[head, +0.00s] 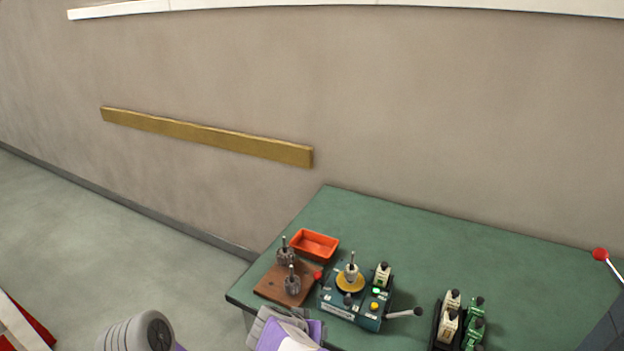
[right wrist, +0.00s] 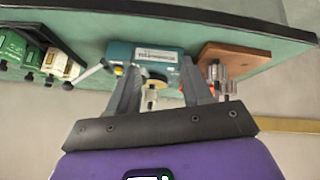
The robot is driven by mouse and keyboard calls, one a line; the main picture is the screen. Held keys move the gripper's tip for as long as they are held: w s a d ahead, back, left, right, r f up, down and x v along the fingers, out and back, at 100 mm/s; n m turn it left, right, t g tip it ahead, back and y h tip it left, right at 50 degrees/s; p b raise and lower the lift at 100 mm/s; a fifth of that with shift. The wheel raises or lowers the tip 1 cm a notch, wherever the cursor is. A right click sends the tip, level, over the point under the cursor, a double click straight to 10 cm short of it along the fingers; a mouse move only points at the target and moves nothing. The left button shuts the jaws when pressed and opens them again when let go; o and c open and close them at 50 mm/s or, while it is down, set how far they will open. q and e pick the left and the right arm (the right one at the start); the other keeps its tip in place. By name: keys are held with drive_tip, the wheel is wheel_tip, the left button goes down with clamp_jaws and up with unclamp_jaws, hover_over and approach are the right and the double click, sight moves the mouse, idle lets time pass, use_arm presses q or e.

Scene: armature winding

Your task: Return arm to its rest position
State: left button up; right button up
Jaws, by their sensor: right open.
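My right gripper (right wrist: 160,86) is open in the right wrist view, its two fingers spread with nothing held between them. Its purple and grey wrist shows at the bottom of the head view, before the table's front edge; its fingers are not clear there. Beyond the fingers is the teal winding machine (head: 350,309), also seen in the right wrist view (right wrist: 146,52). An armature (head: 352,270) stands upright on the machine above a yellow disc. My left gripper is out of view; a grey arm part shows at the lower left of the head view.
On the green table (head: 430,235), a brown board (head: 270,285) carries two armatures, with an orange bin (head: 314,244) behind it. A black rack (head: 437,325) with cream and green spools stands right of the machine. A red-knobbed lever (head: 600,254) is at far right. The table's back is clear.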

drive_tip(key=s+d+f+n+g+y, duration=0.1)
drive_tip(key=s+d+f+g, duration=0.15)
drive_tip(key=f, duration=0.65)
drive_tip(key=s+d+f+g+y, duration=0.1)
drive_tip(key=d+f+g+y, duration=0.2)
drive_tip(key=f, duration=0.7)
drive_tip(key=s+d+f+m+y, duration=0.1)
drive_tip(key=s+d+f+y, duration=0.2)
drive_tip(key=s+f, duration=0.8)
drive_tip(key=shift+s+d+f+y, duration=0.2)
drive_tip(key=shift+s+d+y, duration=0.2)
drive_tip(key=shift+s+d, duration=0.6)
